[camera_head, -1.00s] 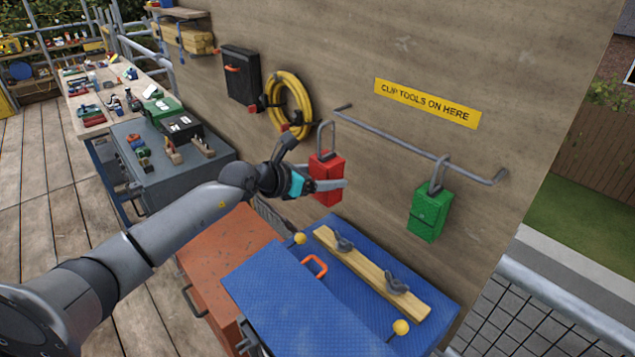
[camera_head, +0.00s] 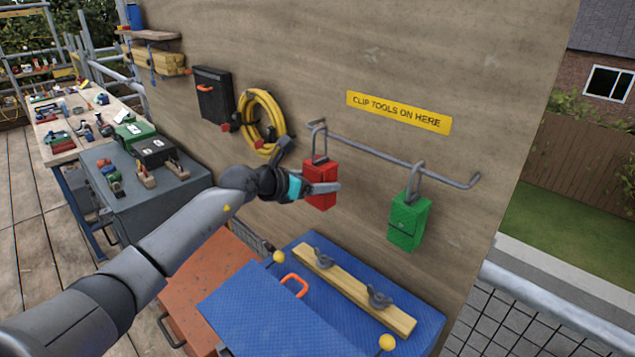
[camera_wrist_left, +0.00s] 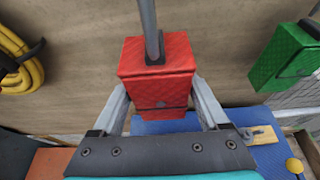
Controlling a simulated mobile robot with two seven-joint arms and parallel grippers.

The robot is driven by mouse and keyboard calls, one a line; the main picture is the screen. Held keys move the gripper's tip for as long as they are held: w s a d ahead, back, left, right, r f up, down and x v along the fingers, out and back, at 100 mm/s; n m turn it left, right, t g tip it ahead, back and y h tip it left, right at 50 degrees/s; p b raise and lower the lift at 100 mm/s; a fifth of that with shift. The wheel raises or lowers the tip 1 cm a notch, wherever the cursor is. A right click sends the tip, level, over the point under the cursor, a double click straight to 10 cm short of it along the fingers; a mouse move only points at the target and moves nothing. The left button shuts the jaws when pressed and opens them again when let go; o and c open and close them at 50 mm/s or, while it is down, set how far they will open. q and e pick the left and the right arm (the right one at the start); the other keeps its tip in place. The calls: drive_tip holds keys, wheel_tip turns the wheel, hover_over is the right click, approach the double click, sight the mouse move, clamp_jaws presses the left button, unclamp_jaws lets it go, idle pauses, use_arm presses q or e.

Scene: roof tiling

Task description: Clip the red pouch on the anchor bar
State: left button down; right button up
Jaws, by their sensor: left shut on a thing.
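The red pouch (camera_head: 321,183) has a grey clip loop on top and hangs upright near the left end of the anchor bar (camera_head: 385,156). In the head view its loop overlaps the bar near the left wall mount; I cannot tell whether the loop is closed around it. My left gripper (camera_head: 318,188) is shut on the red pouch from the left. In the left wrist view the fingers (camera_wrist_left: 160,105) press on both sides of the pouch (camera_wrist_left: 158,75), and the loop runs up out of the picture. My right gripper is not in view.
A green pouch (camera_head: 408,222) hangs on the bar's right part, under a yellow sign (camera_head: 398,112). A yellow hose coil (camera_head: 262,122) and a black case (camera_head: 213,96) hang to the left. A blue box (camera_head: 275,313) with a timber strip (camera_head: 352,290) stands below.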

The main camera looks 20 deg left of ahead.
use_arm(q)
drive_tip(key=shift+r, duration=0.2)
drive_tip(key=shift+w, duration=0.1)
idle(0.4)
drive_tip(key=shift+w+d, duration=0.2)
drive_tip(key=shift+w, duration=0.35)
drive_tip(key=shift+w+d+f, duration=0.1)
drive_tip(key=shift+w, duration=0.1)
